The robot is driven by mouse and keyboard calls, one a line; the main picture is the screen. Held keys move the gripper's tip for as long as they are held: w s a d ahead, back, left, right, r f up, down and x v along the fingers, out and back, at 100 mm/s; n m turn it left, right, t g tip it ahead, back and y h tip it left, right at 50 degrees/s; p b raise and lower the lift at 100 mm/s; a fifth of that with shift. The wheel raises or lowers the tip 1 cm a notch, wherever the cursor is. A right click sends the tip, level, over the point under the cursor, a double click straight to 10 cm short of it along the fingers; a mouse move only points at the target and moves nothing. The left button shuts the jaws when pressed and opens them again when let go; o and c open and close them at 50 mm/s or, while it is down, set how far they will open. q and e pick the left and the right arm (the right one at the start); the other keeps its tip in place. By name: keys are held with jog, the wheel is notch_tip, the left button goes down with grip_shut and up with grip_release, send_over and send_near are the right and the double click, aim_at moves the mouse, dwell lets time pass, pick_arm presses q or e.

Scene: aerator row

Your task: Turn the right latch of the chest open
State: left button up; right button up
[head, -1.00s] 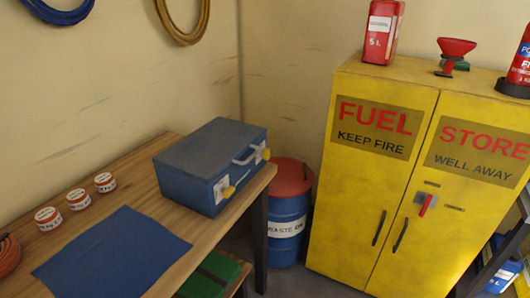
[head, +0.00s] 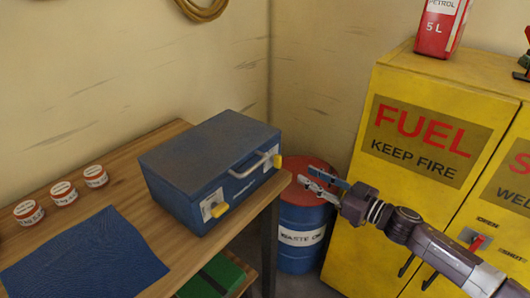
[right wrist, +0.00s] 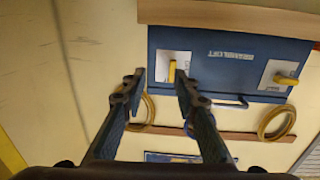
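The blue chest (head: 185,160) stands shut on the wooden bench, with a metal handle between two latches on its front. The right latch (head: 278,162) has a yellow lever on a pale plate. In the upside-down right wrist view, the right latch (right wrist: 172,70) is on the left, its lever upright. The left latch (head: 219,209) has its yellow lever lying roughly sideways. My right gripper (head: 305,175) is open and empty, to the right of the chest front, apart from the right latch. In the wrist view its fingertips (right wrist: 158,78) are spread beside that latch.
The wooden bench (head: 170,136) carries several small tins (head: 62,192) and a blue mat (head: 85,262). A waste oil drum (head: 301,222) stands below my right gripper. The yellow fuel cabinet (head: 400,195) stands behind my right arm.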

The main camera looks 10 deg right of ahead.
aim_at(281, 160)
jog(key=shift+n+g+y, duration=0.3)
jog(key=shift+n+y, duration=0.2)
jog(key=shift+y, duration=0.1)
jog(key=shift+w+a+r+p, duration=0.25)
jog(key=shift+w+a+r, duration=0.2)
jog(key=shift+w+a, duration=0.65)
jog(key=shift+w+a+r+p, duration=0.25)
jog(key=shift+w+a+r, duration=0.2)
jog(key=shift+w+a, duration=0.6)
jog(key=shift+w+a+r+p, duration=0.25)
jog(key=shift+w+a+r, duration=0.2)
jog(key=shift+w+a, duration=0.65)
jog(key=shift+s+a, duration=0.25)
jog(key=shift+s, duration=0.05)
jog(key=shift+c, duration=0.5)
grip_shut()
